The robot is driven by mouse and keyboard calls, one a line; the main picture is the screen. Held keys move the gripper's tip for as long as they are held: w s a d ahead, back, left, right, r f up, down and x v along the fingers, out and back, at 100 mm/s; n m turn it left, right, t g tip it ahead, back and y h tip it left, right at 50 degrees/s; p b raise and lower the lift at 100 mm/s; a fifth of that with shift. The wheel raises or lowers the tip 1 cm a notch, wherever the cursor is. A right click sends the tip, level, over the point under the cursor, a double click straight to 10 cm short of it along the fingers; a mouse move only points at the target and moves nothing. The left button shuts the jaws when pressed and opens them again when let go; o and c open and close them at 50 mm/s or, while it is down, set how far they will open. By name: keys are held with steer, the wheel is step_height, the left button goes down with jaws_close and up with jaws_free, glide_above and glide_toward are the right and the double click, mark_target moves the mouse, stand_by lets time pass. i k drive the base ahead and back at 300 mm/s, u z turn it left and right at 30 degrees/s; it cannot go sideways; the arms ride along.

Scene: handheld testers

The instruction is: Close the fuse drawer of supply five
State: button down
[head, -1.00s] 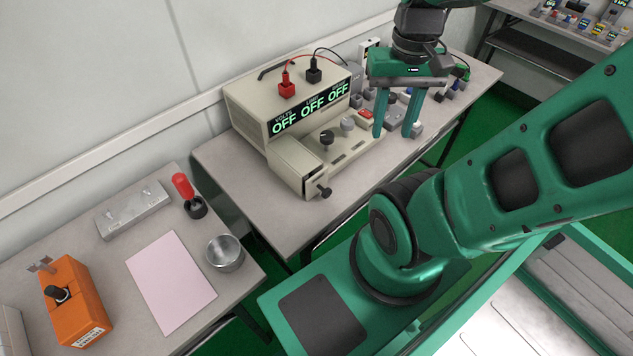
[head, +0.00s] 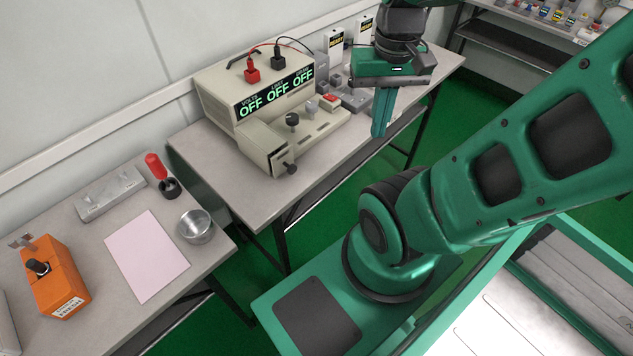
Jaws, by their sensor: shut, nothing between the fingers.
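A beige power supply (head: 222,92) stands on the middle table, its display reading OFF three times. A box-like drawer (head: 262,150) sticks out from its front left, with a dark knob (head: 290,168) on its front end. I cannot read a number on the supply. My gripper (head: 380,130) hangs pointing down to the right of the supply, near the table's front edge. Its green fingers are together with nothing between them, apart from the drawer and knob.
A red plug (head: 252,75) and a black plug with cables sit on top of the supply. Small grey parts (head: 352,100) and two white-labelled boxes stand right of it. On the left table are an orange tester (head: 58,280), pink sheet (head: 147,255) and metal cup (head: 195,227).

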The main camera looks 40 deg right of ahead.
mark_target(283, 161)
steer(key=u, duration=0.1)
steer(key=k, duration=0.15)
steer(key=u, duration=2.95)
steer(key=i, duration=0.85)
steer(key=z, duration=2.95)
